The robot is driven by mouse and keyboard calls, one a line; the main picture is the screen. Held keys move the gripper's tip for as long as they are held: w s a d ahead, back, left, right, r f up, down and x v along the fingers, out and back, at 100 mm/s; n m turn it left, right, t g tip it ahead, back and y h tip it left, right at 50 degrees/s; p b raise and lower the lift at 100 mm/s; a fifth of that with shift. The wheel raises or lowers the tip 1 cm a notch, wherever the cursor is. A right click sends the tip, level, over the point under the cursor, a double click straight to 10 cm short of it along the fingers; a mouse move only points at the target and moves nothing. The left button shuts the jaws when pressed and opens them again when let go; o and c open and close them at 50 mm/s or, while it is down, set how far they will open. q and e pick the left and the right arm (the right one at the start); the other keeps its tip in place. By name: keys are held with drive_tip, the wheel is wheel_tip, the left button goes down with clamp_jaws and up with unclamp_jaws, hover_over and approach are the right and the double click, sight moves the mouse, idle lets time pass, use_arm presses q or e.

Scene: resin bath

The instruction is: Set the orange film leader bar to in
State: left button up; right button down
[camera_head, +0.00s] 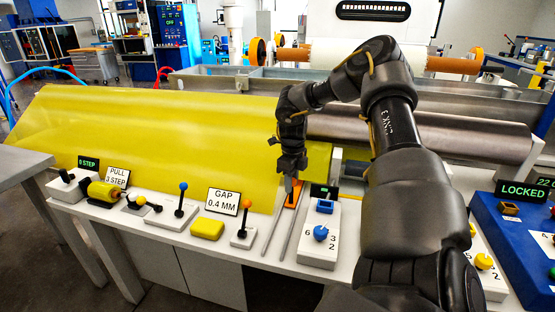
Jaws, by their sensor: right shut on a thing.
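The orange film leader bar (293,194) lies between two grey rails on the white bench, in front of the yellow film sheet (160,135). My right gripper (291,186) points down at it and is shut on it; the fingertips hide part of the bar. My right arm comes in from the lower right and covers the bench to the right of the rails. My left gripper is not in view.
Right of the rails is a white box with a blue knob (320,233). A blue LOCKED panel (500,243) is at far right.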

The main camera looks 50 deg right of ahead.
drive_tip(key=shift+w+d+r, duration=0.2)
drive_tip(key=shift+d, duration=0.05)
drive_tip(key=c, duration=1.3)
unclamp_jaws()
drive_tip(key=shift+o, duration=1)
drive_tip(key=shift+f, duration=0.15)
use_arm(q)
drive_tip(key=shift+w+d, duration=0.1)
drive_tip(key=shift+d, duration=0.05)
use_arm(e)
drive_tip(key=shift+a, duration=0.1)
wheel_tip(320, 180, up, 10)
drive_tip(key=shift+p, duration=0.35)
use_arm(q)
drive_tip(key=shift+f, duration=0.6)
use_arm(e)
drive_tip(key=shift+r, duration=0.4)
